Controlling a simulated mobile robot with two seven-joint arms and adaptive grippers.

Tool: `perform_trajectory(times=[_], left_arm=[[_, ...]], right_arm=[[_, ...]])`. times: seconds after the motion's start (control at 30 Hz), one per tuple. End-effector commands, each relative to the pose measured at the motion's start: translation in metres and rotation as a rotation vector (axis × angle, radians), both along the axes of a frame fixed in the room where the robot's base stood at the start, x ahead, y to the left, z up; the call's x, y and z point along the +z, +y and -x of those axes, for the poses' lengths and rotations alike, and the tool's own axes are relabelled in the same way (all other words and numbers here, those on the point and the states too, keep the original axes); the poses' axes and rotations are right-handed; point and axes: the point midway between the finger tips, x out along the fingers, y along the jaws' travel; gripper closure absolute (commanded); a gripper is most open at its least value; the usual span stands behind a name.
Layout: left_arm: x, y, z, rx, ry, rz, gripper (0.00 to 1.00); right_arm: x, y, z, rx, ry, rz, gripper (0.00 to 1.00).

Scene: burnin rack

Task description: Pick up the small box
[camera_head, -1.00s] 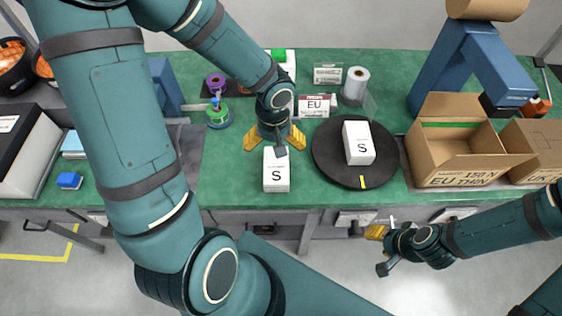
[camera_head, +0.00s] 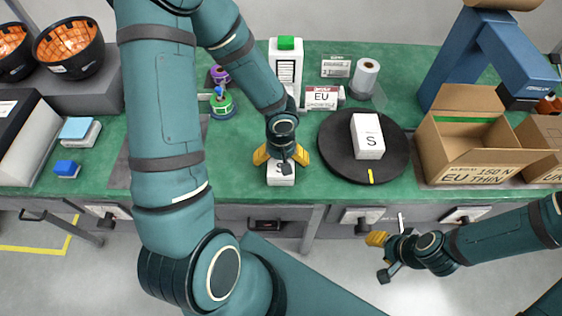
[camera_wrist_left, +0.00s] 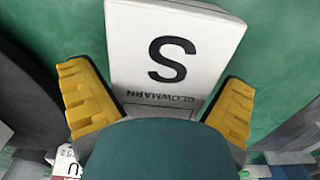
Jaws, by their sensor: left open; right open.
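A small white box marked S (camera_head: 281,176) stands on the green bench near its front edge. My left gripper (camera_head: 281,158) is open over it, pointing down. In the left wrist view the same small box (camera_wrist_left: 172,50) lies between the yellow fingers of my left gripper (camera_wrist_left: 157,105), with a gap visible on each side. A second white box marked S (camera_head: 367,136) rests on the black round turntable (camera_head: 335,160). My right gripper (camera_head: 378,250) is open and empty in front of the bench, below the table edge.
A blue block (camera_head: 66,169) lies at the left.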

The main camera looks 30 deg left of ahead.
Motion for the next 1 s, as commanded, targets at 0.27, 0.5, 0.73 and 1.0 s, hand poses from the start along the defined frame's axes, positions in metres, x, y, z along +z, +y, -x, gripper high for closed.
perform_trajectory(times=[0.27, 0.5, 0.73, 1.0], left_arm=[[-0.0002, 0.0001, -0.0002, 0.001, -0.001, 0.001, 0.18], [-0.0001, 0.0, -0.0002, 0.0, 0.0, 0.0, 0.65], [0.0001, -0.0001, -0.0003, 0.0, -0.001, 0.0, 0.66], [0.0065, 0.0002, -0.0007, -0.001, -0.003, -0.001, 0.66]], right_arm=[[0.0003, 0.0, -0.0002, 0.0, 0.0, 0.0, 0.53], [0.0002, 0.0, -0.0002, 0.0, -0.001, 0.0, 0.53], [0.0002, 0.0, -0.0002, 0.0, -0.001, 0.0, 0.53], [0.0031, 0.0, -0.0002, 0.0, -0.001, 0.0, 0.53]])
